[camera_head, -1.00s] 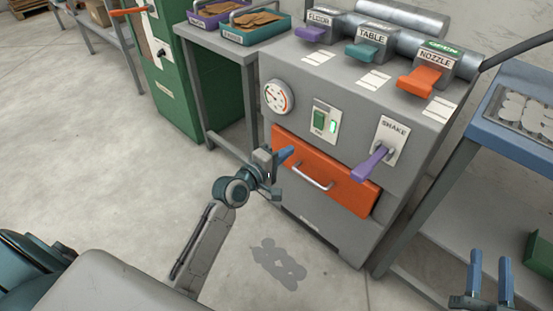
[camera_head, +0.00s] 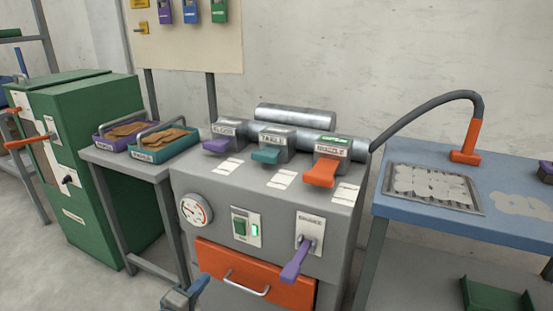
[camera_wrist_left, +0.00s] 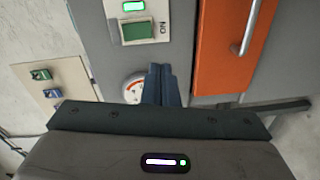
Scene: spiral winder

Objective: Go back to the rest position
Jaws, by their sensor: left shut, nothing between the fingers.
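My left gripper (camera_head: 190,292) shows at the bottom of the head view, in front of the lower left of the grey machine (camera_head: 275,215). Its fingers are shut and hold nothing. In the left wrist view its blue fingers (camera_wrist_left: 163,84) are together, pointing at the machine front between the gauge (camera_wrist_left: 134,88) and the orange drawer (camera_wrist_left: 222,50). I cannot tell whether they touch the machine; they appear apart from it. My right gripper is not in the current head view.
The machine carries purple, teal and orange levers on top and a purple shake lever (camera_head: 297,262). A side table (camera_head: 150,170) with two trays stands left, beside a green cabinet (camera_head: 85,160). A blue table (camera_head: 440,225) with an orange nozzle (camera_head: 466,141) stands right.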

